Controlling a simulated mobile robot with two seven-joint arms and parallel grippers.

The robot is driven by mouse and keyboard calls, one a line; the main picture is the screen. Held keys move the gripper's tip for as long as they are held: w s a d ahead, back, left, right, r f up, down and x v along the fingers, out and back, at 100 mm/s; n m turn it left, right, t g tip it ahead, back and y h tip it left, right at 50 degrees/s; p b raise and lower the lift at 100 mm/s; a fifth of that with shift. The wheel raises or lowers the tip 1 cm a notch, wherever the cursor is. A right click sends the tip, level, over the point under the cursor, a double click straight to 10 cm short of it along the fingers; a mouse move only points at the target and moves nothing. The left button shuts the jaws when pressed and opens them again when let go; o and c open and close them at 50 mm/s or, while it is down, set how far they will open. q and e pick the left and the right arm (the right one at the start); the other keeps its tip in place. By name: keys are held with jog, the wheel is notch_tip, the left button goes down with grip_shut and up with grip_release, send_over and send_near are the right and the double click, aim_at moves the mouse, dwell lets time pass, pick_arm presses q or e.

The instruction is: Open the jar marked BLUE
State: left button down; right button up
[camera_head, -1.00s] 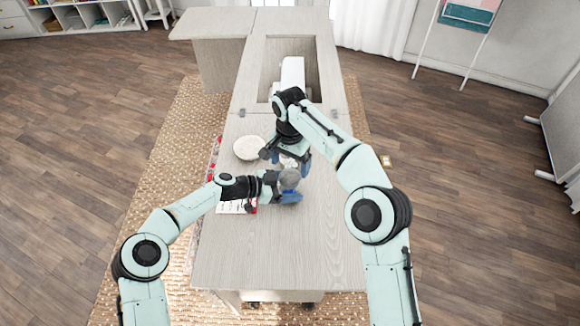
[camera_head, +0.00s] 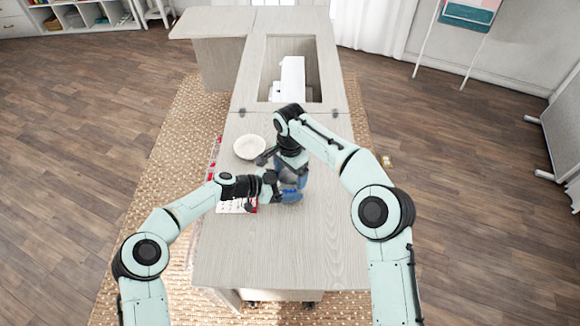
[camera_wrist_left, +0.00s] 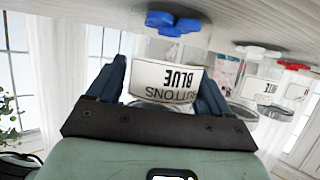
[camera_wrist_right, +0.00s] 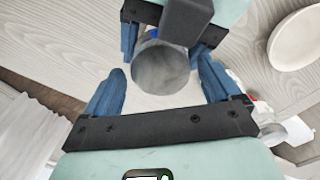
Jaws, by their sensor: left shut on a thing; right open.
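The jar marked BLUE (camera_wrist_left: 168,78) is between my left gripper's fingers (camera_wrist_left: 158,88), its label upside down in the left wrist view. My left gripper (camera_head: 286,190) is shut on the jar's side over the table. The jar's round grey lid (camera_wrist_right: 160,68) shows from above in the right wrist view. My right gripper (camera_wrist_right: 162,82) is open, with its fingers on either side of the lid. Whether they touch it I cannot tell. In the head view the arms and grippers hide most of the jar, and my right gripper (camera_head: 290,168) is right above it.
Blue buttons (camera_wrist_left: 172,22) lie on the table near the jar. More labelled jars (camera_wrist_left: 268,92) and red buttons (camera_wrist_left: 293,65) are beyond. A white bowl (camera_head: 249,147) stands left of my right gripper. The front of the wooden table (camera_head: 270,255) is clear.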

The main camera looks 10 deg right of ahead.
jog(key=c, duration=1.1)
jog(key=shift+n, duration=1.8)
jog(key=o, duration=1.1)
jog(key=shift+o, duration=0.2)
